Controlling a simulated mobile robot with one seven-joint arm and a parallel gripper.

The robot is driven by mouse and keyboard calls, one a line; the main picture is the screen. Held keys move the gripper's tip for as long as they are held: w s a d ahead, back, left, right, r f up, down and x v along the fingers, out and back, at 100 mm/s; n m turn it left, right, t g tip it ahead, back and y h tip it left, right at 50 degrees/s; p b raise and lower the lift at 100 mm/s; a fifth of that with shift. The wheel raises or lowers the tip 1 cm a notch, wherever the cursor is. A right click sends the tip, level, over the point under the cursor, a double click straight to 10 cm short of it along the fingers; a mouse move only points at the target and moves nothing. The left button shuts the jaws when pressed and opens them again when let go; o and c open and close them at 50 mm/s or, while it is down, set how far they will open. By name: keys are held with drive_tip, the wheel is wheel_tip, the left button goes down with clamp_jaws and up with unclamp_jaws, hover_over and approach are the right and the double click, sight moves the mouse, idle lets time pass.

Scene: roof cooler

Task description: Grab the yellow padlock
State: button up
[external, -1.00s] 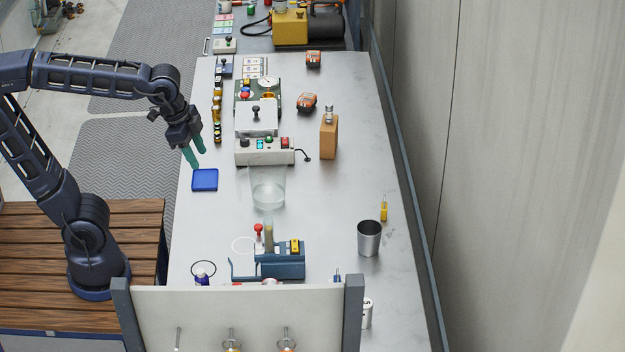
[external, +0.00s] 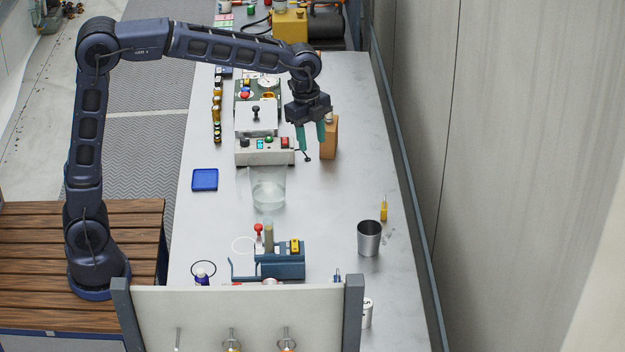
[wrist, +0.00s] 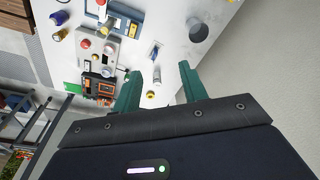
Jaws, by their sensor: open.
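A small yellow block-like piece (external: 295,246) sits on top of a blue vise-like tool (external: 281,264) near the front of the bench; it may be the padlock, but it is too small to be sure. A slim yellow object with a pointed top (external: 384,208) stands at the right, behind a metal cup (external: 369,239). My gripper (external: 311,138) is open and empty, above the bench beside the brown block (external: 330,140), well behind both yellow things. In the wrist view the open fingers (wrist: 159,72) point across the bench, with a yellow piece (wrist: 134,28) at the top.
A grey control box (external: 264,152) stands left of my gripper. A clear beaker (external: 268,190) and a blue tray (external: 205,180) are on the bench. A white panel (external: 240,318) stands at the front edge. The bench right of the beaker is mostly clear.

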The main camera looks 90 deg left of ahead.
drive_tip(key=w+a+f+m+g+h, duration=0.1)
drive_tip(key=w+a+f+m, duration=0.1)
drive_tip(key=w+a+f, duration=0.4)
drive_tip(key=w+a+f+m+h, duration=0.1)
drive_tip(key=w+a+f+m, duration=0.3)
drive_tip(key=w, duration=0.5)
drive_tip(key=m+h, duration=0.1)
drive_tip(key=m, duration=0.2)
approach(384, 207)
drive_tip(key=w+a+f, duration=0.1)
drive_tip(key=a, duration=0.1)
drive_tip(key=shift+g, duration=0.3)
drive_tip(key=shift+x, duration=5.25)
drive_tip(key=shift+s+d+r, duration=0.1)
clamp_jaws()
